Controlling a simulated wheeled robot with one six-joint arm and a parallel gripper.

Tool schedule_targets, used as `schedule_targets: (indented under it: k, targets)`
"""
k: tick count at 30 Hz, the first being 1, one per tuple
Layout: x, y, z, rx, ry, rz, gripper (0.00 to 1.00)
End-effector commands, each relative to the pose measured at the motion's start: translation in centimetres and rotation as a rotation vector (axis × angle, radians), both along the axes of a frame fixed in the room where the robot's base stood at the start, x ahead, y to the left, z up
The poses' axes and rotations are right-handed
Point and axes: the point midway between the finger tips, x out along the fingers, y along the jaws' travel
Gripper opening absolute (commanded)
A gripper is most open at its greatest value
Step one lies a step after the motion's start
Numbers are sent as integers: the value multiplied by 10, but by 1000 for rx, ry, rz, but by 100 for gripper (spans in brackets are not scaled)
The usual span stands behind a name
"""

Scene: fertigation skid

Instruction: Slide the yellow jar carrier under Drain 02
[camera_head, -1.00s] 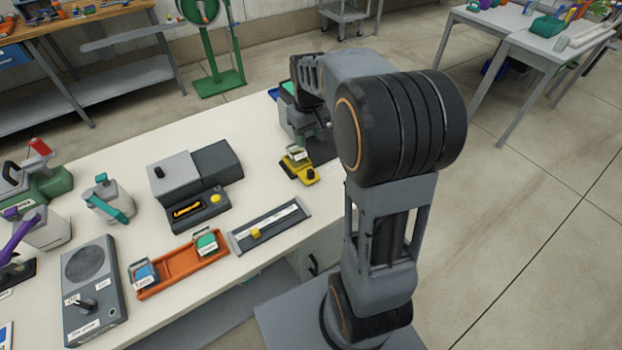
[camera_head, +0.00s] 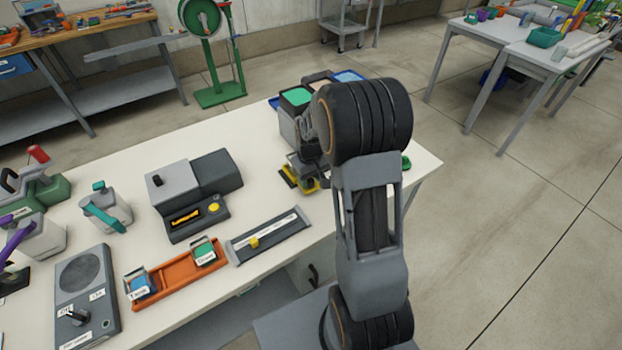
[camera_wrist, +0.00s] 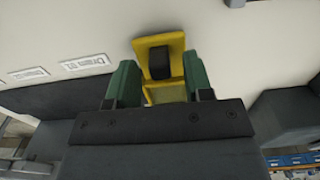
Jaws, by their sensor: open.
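The yellow jar carrier (camera_head: 298,180) stands on the white bench, partly hidden behind my gripper and arm. In the wrist view the yellow carrier (camera_wrist: 149,46) has an upright black knob (camera_wrist: 159,65) on it. My gripper (camera_wrist: 160,62) has its two green fingers apart, one on each side of the knob. Whether they touch it is not clear. In the head view my gripper (camera_head: 309,160) is low over the carrier. Two white labels lie left of the carrier in the wrist view; the nearer drain label (camera_wrist: 86,62) seems to read 01, the farther label (camera_wrist: 28,75) is blurred.
A grey unit with a green top (camera_head: 296,97) stands behind the carrier. A grey slider fixture (camera_head: 268,236), an orange tray (camera_head: 175,281) and a dark grey device (camera_head: 197,190) stand to the left. Bare bench lies between the device and the carrier.

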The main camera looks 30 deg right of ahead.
Motion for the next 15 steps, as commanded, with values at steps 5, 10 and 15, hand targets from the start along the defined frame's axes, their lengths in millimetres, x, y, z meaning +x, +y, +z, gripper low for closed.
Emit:
schedule_targets:
  k: [5,10,15]
  targets:
    - [0,0,-5,0,0,0,47]
    - [0,0,-5,0,0,0,47]
    - [0,0,-5,0,0,0,35]
